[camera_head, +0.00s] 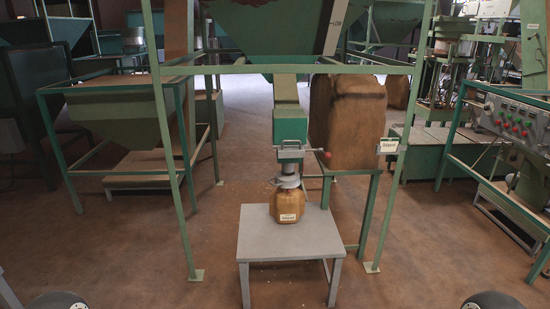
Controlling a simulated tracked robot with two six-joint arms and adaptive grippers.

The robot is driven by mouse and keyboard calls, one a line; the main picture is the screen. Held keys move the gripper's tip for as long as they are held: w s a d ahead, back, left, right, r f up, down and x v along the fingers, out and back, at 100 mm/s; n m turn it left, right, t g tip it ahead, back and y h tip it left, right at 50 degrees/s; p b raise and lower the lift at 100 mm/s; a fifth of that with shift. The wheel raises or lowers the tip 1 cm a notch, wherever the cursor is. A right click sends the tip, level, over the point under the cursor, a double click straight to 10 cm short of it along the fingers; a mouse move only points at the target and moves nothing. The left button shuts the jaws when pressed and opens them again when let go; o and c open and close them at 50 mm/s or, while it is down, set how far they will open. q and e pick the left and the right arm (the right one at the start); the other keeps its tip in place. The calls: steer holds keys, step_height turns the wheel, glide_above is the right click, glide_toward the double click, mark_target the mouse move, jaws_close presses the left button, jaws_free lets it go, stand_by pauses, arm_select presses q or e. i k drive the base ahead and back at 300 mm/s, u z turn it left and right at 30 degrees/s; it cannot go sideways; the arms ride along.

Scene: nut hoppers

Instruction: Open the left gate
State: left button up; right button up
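A green hopper (275,30) hangs in a green frame at the centre. Below it is a teal gate housing (290,128) with a metal spout (288,180). A thin lever with a red knob (327,155) sticks out to the right of the housing. I cannot tell from this view whether the gate inside is open or shut. A brown bag-like container (288,206) with a white label stands on a small grey table (255,243), directly under the spout. No other gate shows clearly. Neither of my grippers is in view; only dark rounded parts show at the bottom corners.
Green frame posts (166,150) stand left and right of the table. A large brown sack (347,120) rests on a green stand behind right. A control panel (515,122) with coloured buttons is at the far right. The floor before the table is clear.

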mark_target(284, 152)
steer(key=k, duration=0.45)
steer(key=z, duration=0.15)
steer(key=i, duration=0.9)
steer(key=z, duration=0.85)
steer(key=k, duration=1.1)
steer(key=z, duration=0.6)
steer(key=i, duration=1.4)
steer(key=u, duration=1.35)
steer(key=i, duration=1.1)
steer(key=u, duration=0.95)
